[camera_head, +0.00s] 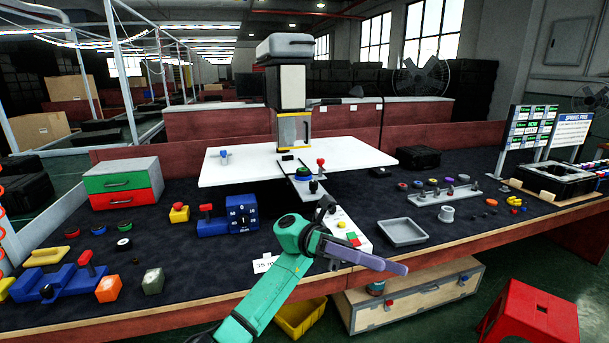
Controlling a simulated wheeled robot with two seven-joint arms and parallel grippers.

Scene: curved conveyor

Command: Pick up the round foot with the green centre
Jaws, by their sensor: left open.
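A round black foot with a green centre (124,226) lies on the dark mat at the left of the bench, in front of the green and red drawer box. A black foot with a blue centre (98,229) lies just left of it, one with a red centre (71,232) further left, and one with a white centre (124,244) just in front. My left gripper (388,264), on a teal arm with purple fingers, is open over the bench's front edge, far to the right of these feet. It shows nearly edge-on. My right gripper is not in view.
The drawer box (122,184) stands behind the feet. A blue fixture (62,284) with a red handle, an orange block (108,289) and a grey block (153,281) lie in front. A blue machine (241,214) stands between gripper and feet. A grey tray (403,232) is at right.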

